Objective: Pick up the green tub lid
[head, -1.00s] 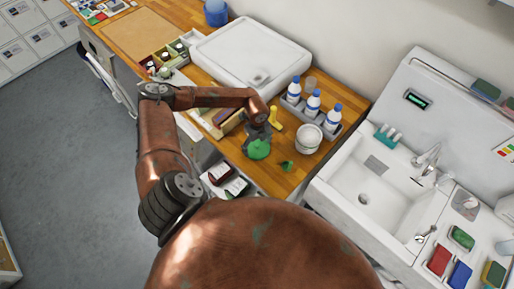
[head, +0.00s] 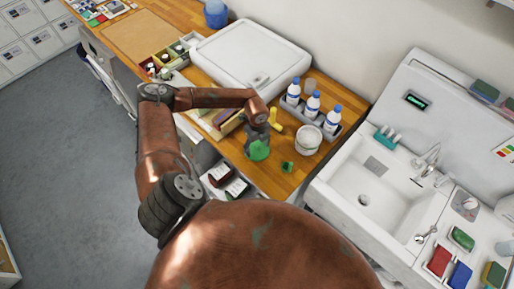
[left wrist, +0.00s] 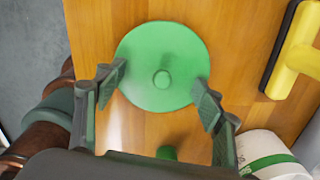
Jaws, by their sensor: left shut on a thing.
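The green tub lid (head: 259,152) is a round flat disc with a small central knob, at the front part of the wooden counter. In the left wrist view the lid (left wrist: 162,50) shows nearly whole. My left gripper (left wrist: 161,92) has its two fingers at opposite sides of the lid's rim and is shut on it. I cannot tell whether the lid is clear of the wood. The white tub (head: 308,138) stands to the right of the lid; its green band shows in the left wrist view (left wrist: 268,157). My right gripper is not in view.
A small green object (head: 287,167) lies on the counter close to the lid. A yellow-handled tool (head: 275,118) and a grey caddy with blue-capped bottles (head: 313,104) stand behind. The sink (head: 372,195) is to the right. The counter's front edge is near.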

